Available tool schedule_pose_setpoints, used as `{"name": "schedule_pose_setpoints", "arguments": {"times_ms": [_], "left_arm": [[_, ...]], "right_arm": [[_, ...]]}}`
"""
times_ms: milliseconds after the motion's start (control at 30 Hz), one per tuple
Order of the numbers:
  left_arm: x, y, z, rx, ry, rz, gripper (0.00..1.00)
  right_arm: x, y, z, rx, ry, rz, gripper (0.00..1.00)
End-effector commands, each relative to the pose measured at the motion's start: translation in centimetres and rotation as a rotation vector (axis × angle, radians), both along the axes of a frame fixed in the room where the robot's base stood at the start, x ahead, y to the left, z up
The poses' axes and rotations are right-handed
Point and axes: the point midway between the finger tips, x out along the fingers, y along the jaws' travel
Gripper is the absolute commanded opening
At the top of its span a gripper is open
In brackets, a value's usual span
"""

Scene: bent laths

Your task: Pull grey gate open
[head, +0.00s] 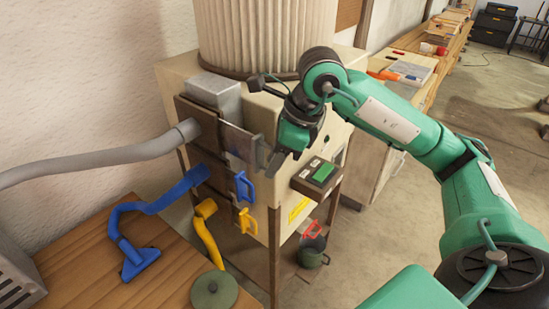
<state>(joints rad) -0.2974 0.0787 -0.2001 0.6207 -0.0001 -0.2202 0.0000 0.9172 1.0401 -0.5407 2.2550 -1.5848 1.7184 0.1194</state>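The grey gate (239,143) is a flat metal plate sticking out of the upper brown slot block, level with the grey hose (110,157). More of its plate shows than on the blue gate (245,187) and yellow gate (247,222) below. My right gripper (276,159) is at the outer end of the grey plate, where the grey handle is mostly hidden. I cannot tell whether its fingers are closed on the handle. My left gripper is not in view.
A cream cabinet with a pleated filter drum (262,35) carries the gates. A box with a green button (323,172) juts out just right of my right gripper. A wooden bench (180,265) with a blue nozzle (138,262) stands at lower left.

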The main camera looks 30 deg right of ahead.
Motion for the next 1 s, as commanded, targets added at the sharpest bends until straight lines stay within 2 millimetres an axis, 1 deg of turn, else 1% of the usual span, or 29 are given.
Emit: {"name": "schedule_pose_setpoints", "arguments": {"times_ms": [267,433,567,800,1000], "left_arm": [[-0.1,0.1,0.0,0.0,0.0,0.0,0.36],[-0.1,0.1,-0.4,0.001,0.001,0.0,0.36],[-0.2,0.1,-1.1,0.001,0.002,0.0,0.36],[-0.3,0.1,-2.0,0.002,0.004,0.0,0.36],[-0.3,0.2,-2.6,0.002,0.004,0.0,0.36]], "right_arm": [[0.0,0.0,0.0,0.001,0.0,-0.001,0.31],[-0.1,-0.4,0.9,0.0,-0.002,-0.002,0.31],[-0.6,-1.0,2.7,0.0,-0.006,-0.002,0.31],[-1.6,-2.3,6.8,0.002,-0.006,-0.003,0.31],[-2.4,-3.4,9.8,0.002,-0.005,-0.001,0.31]]}}
